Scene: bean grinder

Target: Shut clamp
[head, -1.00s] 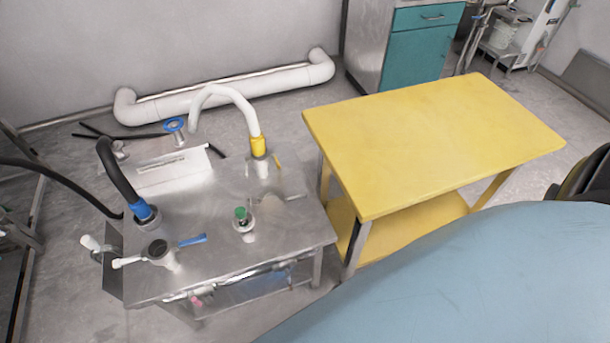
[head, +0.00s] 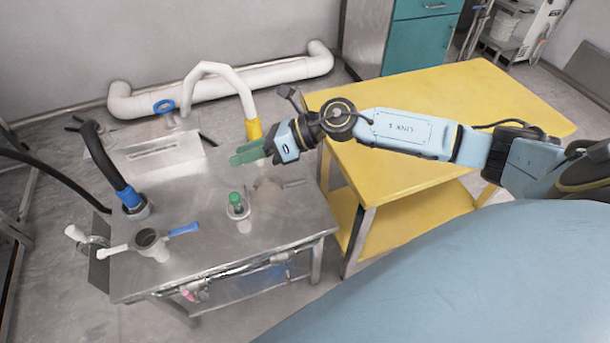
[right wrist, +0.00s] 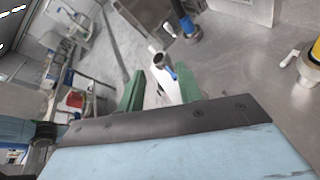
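A clamp-like fitting (head: 148,241) stands at the front left of the steel table (head: 215,262). It has a round dark opening, a white handle to the left and a blue handle (head: 184,229) to the right. I cannot tell whether this is the clamp meant. In the right wrist view the fitting (right wrist: 159,60) shows beyond the fingers. My right gripper (head: 248,153) has green fingers and hovers over the table's right back part, apart from the fitting. The right wrist view shows its fingers (right wrist: 160,88) spread with nothing held. My left gripper is out of view.
A black hose with a blue collar (head: 130,198) and a white hose with a yellow collar (head: 253,130) rise from the table. A green-capped fitting (head: 236,203) stands between. A yellow table (head: 490,95) stands to the right, under my right arm.

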